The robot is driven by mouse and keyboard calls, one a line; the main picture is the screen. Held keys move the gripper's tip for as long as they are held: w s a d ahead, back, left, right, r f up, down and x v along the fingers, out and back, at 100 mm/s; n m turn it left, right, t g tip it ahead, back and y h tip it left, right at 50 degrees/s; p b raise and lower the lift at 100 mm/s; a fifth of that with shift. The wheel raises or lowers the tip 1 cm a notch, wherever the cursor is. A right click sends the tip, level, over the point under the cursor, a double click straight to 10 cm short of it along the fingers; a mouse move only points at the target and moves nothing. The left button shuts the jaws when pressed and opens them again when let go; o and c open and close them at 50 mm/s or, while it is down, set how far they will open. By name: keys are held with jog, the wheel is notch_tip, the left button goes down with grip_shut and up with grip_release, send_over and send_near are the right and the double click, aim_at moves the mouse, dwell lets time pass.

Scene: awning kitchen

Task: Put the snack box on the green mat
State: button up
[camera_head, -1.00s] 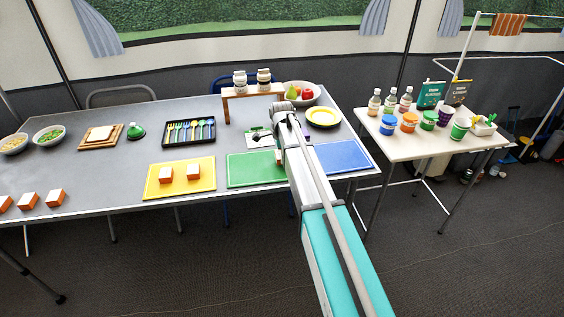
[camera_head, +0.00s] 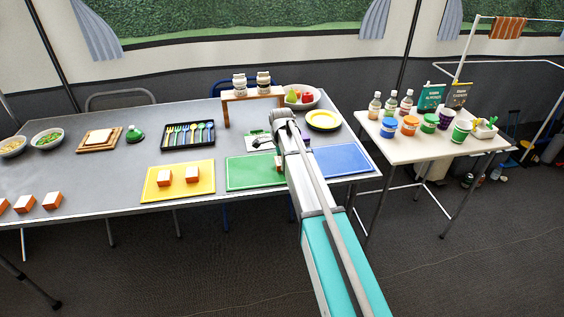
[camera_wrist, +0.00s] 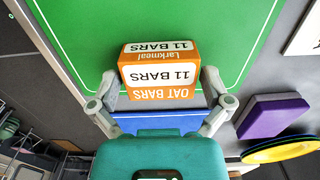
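The snack box, an orange and white carton marked OAT BARS (camera_wrist: 160,75), sits between the fingers of my gripper (camera_wrist: 160,88) in the wrist view. The fingers lie close along both its sides, and I see it as shut on the box. The green mat (camera_wrist: 80,30) spreads behind the box and looks farther from the camera than it. In the head view a small part of the box (camera_head: 279,163) shows over the right part of the green mat (camera_head: 245,172). My arm hides the rest of it and the fingers there.
The yellow mat (camera_head: 153,186) with two orange boxes lies left of the green mat, and the blue mat (camera_head: 348,158) lies right. A purple block (camera_wrist: 270,114) and yellow plate (camera_head: 323,119) are nearby. A clipboard (camera_head: 256,142) lies behind the green mat.

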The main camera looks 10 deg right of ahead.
jog(key=shift+r, duration=0.15)
notch_tip(320, 180, up, 12)
jog(key=p, duration=1.2)
dwell(0.4)
jog(key=shift+s, duration=0.1)
dwell(0.5)
jog(key=s+n, duration=1.8)
jog(key=s, duration=1.1)
jog(key=shift+d, duration=0.1)
